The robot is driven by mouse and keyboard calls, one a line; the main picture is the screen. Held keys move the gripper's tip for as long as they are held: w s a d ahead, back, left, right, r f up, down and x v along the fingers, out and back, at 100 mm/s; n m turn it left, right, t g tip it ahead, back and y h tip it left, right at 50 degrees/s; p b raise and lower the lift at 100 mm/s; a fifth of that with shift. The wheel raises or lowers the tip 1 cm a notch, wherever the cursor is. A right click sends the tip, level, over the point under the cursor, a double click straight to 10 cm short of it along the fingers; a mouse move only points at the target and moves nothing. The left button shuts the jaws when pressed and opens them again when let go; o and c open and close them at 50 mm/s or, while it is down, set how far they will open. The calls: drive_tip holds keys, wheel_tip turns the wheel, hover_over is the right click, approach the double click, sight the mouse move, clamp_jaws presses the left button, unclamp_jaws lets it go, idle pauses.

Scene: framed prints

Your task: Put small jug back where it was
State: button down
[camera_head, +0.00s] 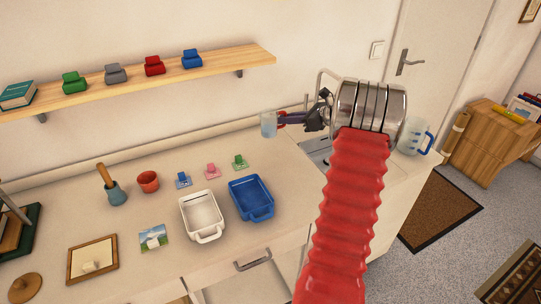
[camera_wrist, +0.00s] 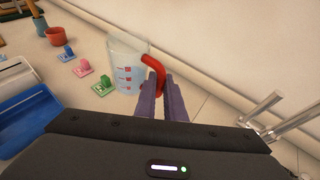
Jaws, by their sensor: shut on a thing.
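The small jug (camera_head: 268,125) is clear with red markings and a red handle. It also shows in the wrist view (camera_wrist: 124,72), roughly upright, to the left of my fingers. My gripper (camera_head: 284,119) is shut on the red handle; its two purple fingers (camera_wrist: 161,98) pinch the handle in the wrist view. The jug is near the back wall, left of the sink (camera_head: 318,150). I cannot tell whether its base touches the counter. A larger clear jug with a blue handle (camera_head: 411,136) stands right of the sink, partly behind my arm.
The counter (camera_head: 125,215) holds a white dish (camera_head: 202,217), a blue dish (camera_head: 251,198), several small coloured clips, a red cup (camera_head: 148,182) and a mortar (camera_head: 116,194). A shelf (camera_head: 135,89) with clips hangs above. The sink tap (camera_head: 322,82) rises close to my gripper.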

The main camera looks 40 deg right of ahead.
drive_tip(key=shift+f, duration=3.1)
drive_tip(key=shift+f, duration=0.1)
drive_tip(key=shift+f, duration=1.75)
drive_tip(key=shift+f, duration=0.15)
drive_tip(key=c, duration=1.8)
unclamp_jaws()
drive_tip(key=shift+c, duration=0.2)
drive_tip(key=v, duration=1.2)
drive_tip(key=shift+s, duration=0.1)
drive_tip(key=shift+a, duration=0.1)
